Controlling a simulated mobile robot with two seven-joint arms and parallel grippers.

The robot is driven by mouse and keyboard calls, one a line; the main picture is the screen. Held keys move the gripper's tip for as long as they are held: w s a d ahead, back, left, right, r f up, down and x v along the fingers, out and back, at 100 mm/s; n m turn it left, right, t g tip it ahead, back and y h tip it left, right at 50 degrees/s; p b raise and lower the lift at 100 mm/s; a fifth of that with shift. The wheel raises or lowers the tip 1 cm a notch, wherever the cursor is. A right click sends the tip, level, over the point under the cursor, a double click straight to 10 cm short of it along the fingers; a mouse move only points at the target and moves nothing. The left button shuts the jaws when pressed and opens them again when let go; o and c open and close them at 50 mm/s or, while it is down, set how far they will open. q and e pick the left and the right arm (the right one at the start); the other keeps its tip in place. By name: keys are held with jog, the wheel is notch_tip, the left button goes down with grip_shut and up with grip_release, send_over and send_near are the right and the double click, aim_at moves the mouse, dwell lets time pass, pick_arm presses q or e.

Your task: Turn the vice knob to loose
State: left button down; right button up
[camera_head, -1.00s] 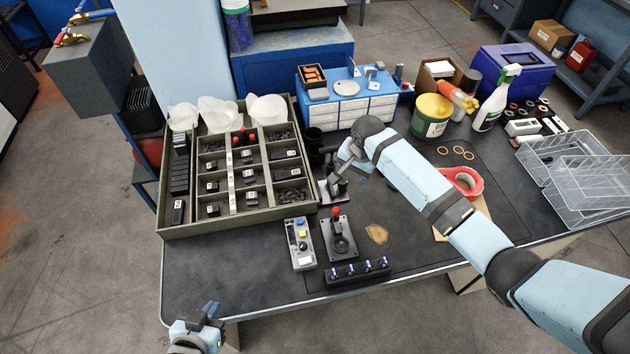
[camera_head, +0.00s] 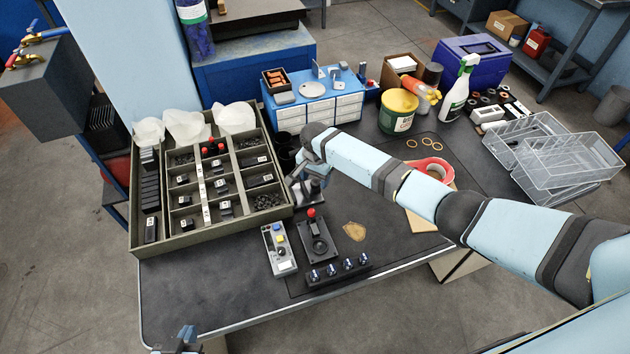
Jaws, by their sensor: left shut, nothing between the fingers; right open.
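A small grey metal device (camera_head: 308,196), which looks like the vice, stands on the dark bench just right of the compartment tray. My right gripper (camera_head: 304,186) is over it, pointing down, with its fingers open. The wrist and fingers hide much of the device, so I cannot make out its knob or whether the fingers touch it. My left gripper (camera_head: 180,342) is shut and empty at the bottom edge of the view, off the bench's front left corner and partly cut off.
In front of the device are a black fixture with a red-topped lever (camera_head: 318,242), a grey button box (camera_head: 279,250) and a black strip of several knobs (camera_head: 338,271). The compartment tray (camera_head: 205,242) is to the left. The bench's front left is clear.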

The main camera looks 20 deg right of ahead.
jog(key=shift+f, duration=1)
jog(key=c, duration=0.9)
jog(key=shift+c, duration=0.2)
